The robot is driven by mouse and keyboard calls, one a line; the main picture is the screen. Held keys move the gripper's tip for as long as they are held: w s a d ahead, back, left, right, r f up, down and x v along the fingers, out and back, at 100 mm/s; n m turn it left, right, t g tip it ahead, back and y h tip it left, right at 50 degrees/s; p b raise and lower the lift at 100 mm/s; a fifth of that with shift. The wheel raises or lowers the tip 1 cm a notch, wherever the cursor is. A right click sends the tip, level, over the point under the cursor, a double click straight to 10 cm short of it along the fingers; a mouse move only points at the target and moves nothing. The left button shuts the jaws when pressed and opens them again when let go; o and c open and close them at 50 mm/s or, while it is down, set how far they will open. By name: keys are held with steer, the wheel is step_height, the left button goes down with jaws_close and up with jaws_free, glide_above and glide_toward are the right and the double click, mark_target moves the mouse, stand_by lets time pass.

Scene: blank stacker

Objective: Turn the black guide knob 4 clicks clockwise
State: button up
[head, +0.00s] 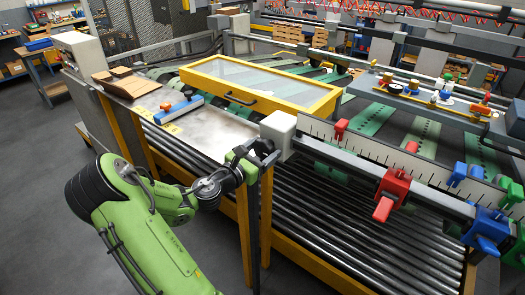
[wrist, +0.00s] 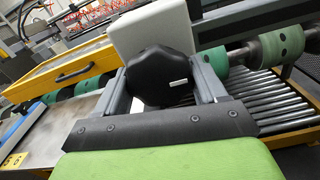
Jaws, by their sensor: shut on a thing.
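The black guide knob (wrist: 160,77) fills the middle of the wrist view, with a small white mark on its face right of centre. It sits on the front of a pale box (wrist: 150,30). My gripper (wrist: 163,88) has one finger on each side of the knob and is shut on it. In the head view my gripper (head: 257,154) is at the left end of the grey guide rail, beside the pale box (head: 279,132). The knob is mostly hidden there by my gripper.
A ruled guide rail (head: 365,150) runs right from the box, carrying red (head: 391,190) and blue (head: 487,228) clamps. A yellow-framed clear guard (head: 262,83) stands behind a metal plate (head: 215,131) bearing a blue-handled tool (head: 179,109). Rollers (head: 330,220) lie below the rail.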

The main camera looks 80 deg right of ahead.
steer(key=m+b, duration=0.2)
steer(key=m, duration=0.2)
steer(key=shift+m, duration=0.4)
steer(key=m+b, duration=0.2)
steer(key=m, duration=0.2)
steer(key=shift+w+m, duration=0.1)
steer(key=shift+m, duration=0.2)
steer(key=m+b, duration=0.4)
steer(key=m, duration=0.1)
steer(key=shift+r+m+b, duration=0.1)
steer(key=shift+m+b, duration=1.5)
steer(key=shift+m, duration=0.5)
steer(key=o, duration=1)
steer(key=shift+r, duration=0.1)
